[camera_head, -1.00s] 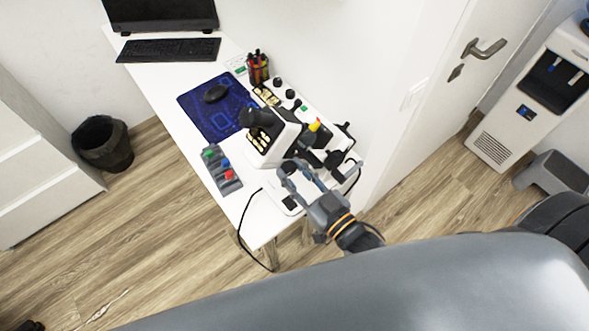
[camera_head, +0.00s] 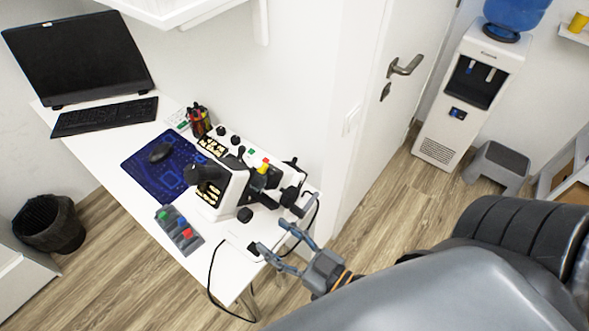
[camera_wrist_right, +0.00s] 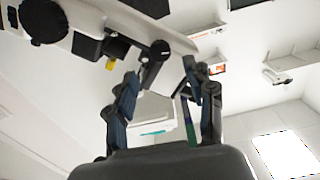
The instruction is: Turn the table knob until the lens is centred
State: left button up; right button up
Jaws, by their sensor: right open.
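A white and black lens-measuring instrument (camera_head: 228,184) stands on the white table (camera_head: 200,262). A round black knob (camera_head: 245,215) sits low on its near side. A large round black knob also shows in the right wrist view (camera_wrist_right: 43,20); I cannot tell which is the table knob. A yellow part (camera_head: 263,168) is on top; I cannot make out the lens. My right gripper (camera_head: 272,238) is open and empty near the table's right end, apart from the round knob. In the right wrist view a dark rod end (camera_wrist_right: 157,52) appears between or beyond its fingertips. My left gripper is not in view.
A grey block with coloured buttons (camera_head: 180,231), a blue mat (camera_head: 163,168) with a mouse, a pen cup (camera_head: 199,121), keyboard (camera_head: 104,116) and screen (camera_head: 78,58) share the table. A black cable (camera_head: 211,280) hangs over the front edge. A water cooler (camera_head: 470,95) stands right.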

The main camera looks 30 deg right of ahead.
jog(key=shift+v, duration=2.3)
jog(key=s+d+f+g+h+b, duration=0.1)
jog(key=s+d+f+g+h, duration=0.2)
jog(key=f, duration=1.4)
jog(key=s+d+f+g+h+b, duration=0.15)
jog(key=f+g, duration=0.25)
jog(key=f, duration=1.2)
jog(key=s+d+f+m+g+h+b, duration=0.1)
jog(key=s+d+f+g+b, duration=0.1)
jog(key=s+f+g, duration=0.7)
jog(key=s+d+f, duration=0.1)
jog(key=s+f, duration=0.5)
jog(key=f, duration=0.5)
jog(key=shift+s+h, duration=0.35)
jog(key=shift+s, duration=0.05)
jog(key=shift+d, duration=0.1)
